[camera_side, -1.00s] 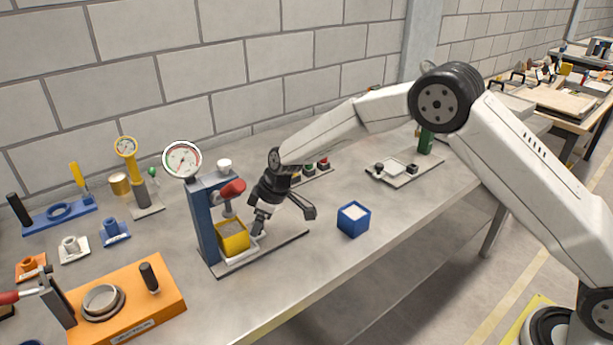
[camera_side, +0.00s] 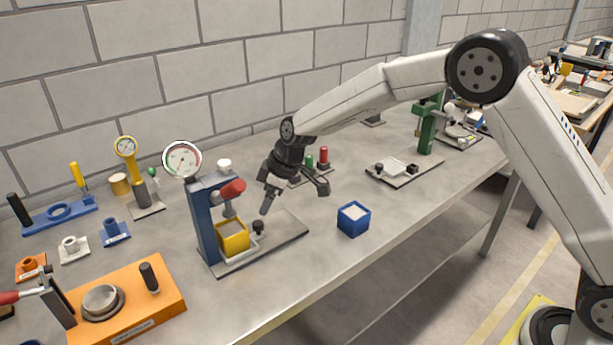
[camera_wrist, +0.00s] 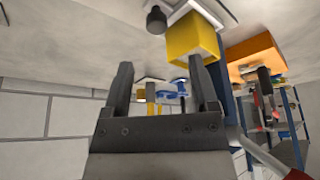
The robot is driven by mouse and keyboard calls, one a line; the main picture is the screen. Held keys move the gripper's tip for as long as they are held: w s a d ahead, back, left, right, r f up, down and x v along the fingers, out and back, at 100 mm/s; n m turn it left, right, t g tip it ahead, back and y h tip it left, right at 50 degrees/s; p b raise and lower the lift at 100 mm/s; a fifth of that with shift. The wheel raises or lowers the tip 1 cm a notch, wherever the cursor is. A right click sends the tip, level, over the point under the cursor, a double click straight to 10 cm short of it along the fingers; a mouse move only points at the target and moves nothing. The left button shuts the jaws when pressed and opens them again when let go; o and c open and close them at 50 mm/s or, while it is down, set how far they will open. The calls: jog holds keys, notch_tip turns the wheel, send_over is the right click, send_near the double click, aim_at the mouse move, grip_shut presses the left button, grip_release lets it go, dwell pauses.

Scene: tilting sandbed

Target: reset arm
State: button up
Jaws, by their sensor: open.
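My gripper (camera_side: 295,201) is open and empty, raised above the bench to the right of the blue press stand. Its two fingers also show in the wrist view (camera_wrist: 161,88), spread apart with nothing between them. The blue press stand (camera_side: 204,226) has a round dial gauge (camera_side: 182,160) on top and a red-ended part on its side. A yellow box (camera_side: 233,236) sits on its base, and a black knob (camera_side: 258,228) stands beside the box. The yellow box also shows in the wrist view (camera_wrist: 190,40). A blue box with pale contents (camera_side: 353,220) stands apart to the right.
An orange fixture (camera_side: 165,290) lies at the front left. A yellow gauge stand (camera_side: 137,180) and small blue and white parts are at the left. A green stand (camera_side: 428,130) and a plate with small parts (camera_side: 405,170) are at the right. A block wall closes the back.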

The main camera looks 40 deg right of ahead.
jog(key=s+d+m+h, duration=0.1)
jog(key=s+d+m, duration=0.3)
jog(key=s, duration=1)
jog(key=s+d+m+h, duration=0.2)
jog(key=s+d+m, duration=0.3)
jog(key=s+d, duration=0.5)
jog(key=s, duration=0.4)
jog(key=shift+s+d+g, duration=0.15)
jog(key=shift+d+g, duration=0.1)
jog(key=shift+g, duration=0.05)
jog(key=shift+f, duration=0.1)
